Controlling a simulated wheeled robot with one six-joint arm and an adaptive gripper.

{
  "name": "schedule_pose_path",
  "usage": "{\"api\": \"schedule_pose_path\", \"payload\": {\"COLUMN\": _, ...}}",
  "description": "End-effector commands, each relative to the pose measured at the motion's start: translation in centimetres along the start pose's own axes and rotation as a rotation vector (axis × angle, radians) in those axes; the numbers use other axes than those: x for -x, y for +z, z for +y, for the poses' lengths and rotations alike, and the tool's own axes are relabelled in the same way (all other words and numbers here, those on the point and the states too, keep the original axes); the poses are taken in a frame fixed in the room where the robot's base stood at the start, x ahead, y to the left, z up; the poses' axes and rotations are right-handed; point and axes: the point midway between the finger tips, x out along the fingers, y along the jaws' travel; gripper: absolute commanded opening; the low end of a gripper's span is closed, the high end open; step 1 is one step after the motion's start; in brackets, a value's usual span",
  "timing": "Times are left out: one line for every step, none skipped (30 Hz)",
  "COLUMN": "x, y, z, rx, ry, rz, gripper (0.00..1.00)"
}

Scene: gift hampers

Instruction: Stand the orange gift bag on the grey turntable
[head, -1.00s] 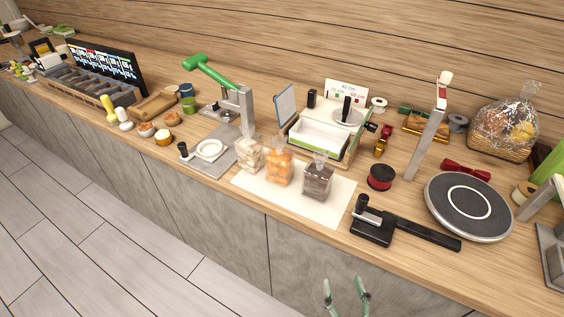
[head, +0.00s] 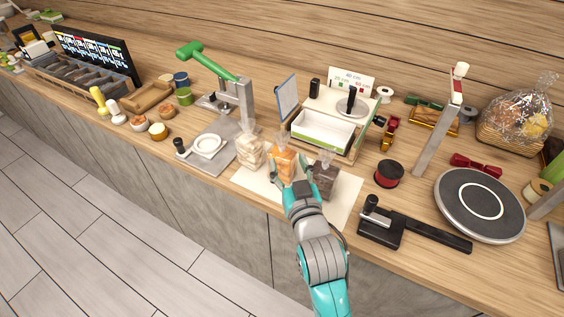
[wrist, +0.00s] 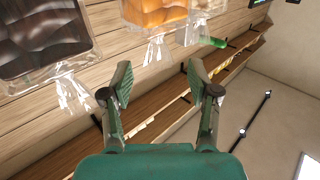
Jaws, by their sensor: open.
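The orange gift bag (head: 284,160) stands upright on a white mat (head: 342,206), between a pale bag (head: 250,152) and a dark brown bag (head: 324,176). My gripper (head: 291,186) is open and empty, in front of the orange bag in the head view. In the wrist view the orange bag (wrist: 154,12) is at the top edge, beyond my open fingers (wrist: 160,88), with the dark bag (wrist: 42,42) at upper left. I cannot tell whether a finger touches a bag. The grey turntable (head: 453,202), dark-topped with a white ring, is at the right and bare.
A black lever tool (head: 415,232) lies between the mat and the turntable. A red spool (head: 389,174) and an upright grey post (head: 437,130) stand behind it. A white tray (head: 322,130) is behind the bags. A red bow (head: 476,164) lies behind the turntable.

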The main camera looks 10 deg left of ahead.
Motion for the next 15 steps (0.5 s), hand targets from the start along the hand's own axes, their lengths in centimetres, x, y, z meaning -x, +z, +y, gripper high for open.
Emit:
{"api": "schedule_pose_path", "payload": {"x": -0.8, "y": 0.0, "z": 0.0, "rx": 0.000, "ry": 0.000, "rz": 0.000, "gripper": 0.60}}
{"api": "schedule_pose_path", "payload": {"x": -1.1, "y": -0.1, "z": 0.0, "rx": 0.000, "ry": 0.000, "rz": 0.001, "gripper": 0.60}}
{"api": "schedule_pose_path", "payload": {"x": -1.5, "y": 0.0, "z": 0.0, "rx": 0.000, "ry": 0.000, "rz": 0.001, "gripper": 0.60}}
{"api": "schedule_pose_path", "payload": {"x": -1.7, "y": 0.0, "z": 0.0, "rx": 0.000, "ry": 0.000, "rz": 0.000, "gripper": 0.60}}
{"api": "schedule_pose_path", "payload": {"x": -1.9, "y": 0.0, "z": 0.0, "rx": 0.000, "ry": 0.000, "rz": 0.000, "gripper": 0.60}}
{"api": "schedule_pose_path", "payload": {"x": -2.1, "y": 0.0, "z": 0.0, "rx": 0.000, "ry": 0.000, "rz": 0.001, "gripper": 0.60}}
{"api": "schedule_pose_path", "payload": {"x": -2.2, "y": 0.0, "z": 0.1, "rx": 0.000, "ry": 0.000, "rz": 0.001, "gripper": 0.60}}
{"api": "schedule_pose_path", "payload": {"x": -2.3, "y": -0.1, "z": 0.1, "rx": 0.000, "ry": 0.000, "rz": 0.001, "gripper": 0.60}}
{"api": "schedule_pose_path", "payload": {"x": -2.6, "y": -0.1, "z": 0.1, "rx": 0.000, "ry": 0.001, "rz": 0.001, "gripper": 0.60}}
{"api": "schedule_pose_path", "payload": {"x": -2.9, "y": -0.1, "z": 0.1, "rx": 0.000, "ry": 0.001, "rz": 0.001, "gripper": 0.60}}
{"api": "schedule_pose_path", "payload": {"x": -3.2, "y": -0.1, "z": 0.1, "rx": 0.000, "ry": 0.001, "rz": 0.000, "gripper": 0.60}}
{"api": "schedule_pose_path", "payload": {"x": -3.8, "y": -0.2, "z": 0.2, "rx": 0.000, "ry": 0.001, "rz": 0.002, "gripper": 0.60}}
{"api": "schedule_pose_path", "payload": {"x": -4.2, "y": -0.3, "z": 0.2, "rx": 0.000, "ry": 0.001, "rz": 0.002, "gripper": 0.60}}
{"api": "schedule_pose_path", "payload": {"x": -4.6, "y": -0.3, "z": 0.3, "rx": 0.000, "ry": 0.001, "rz": 0.001, "gripper": 0.60}}
{"api": "schedule_pose_path", "payload": {"x": -5.2, "y": -0.4, "z": 0.3, "rx": 0.000, "ry": 0.001, "rz": 0.002, "gripper": 0.60}}
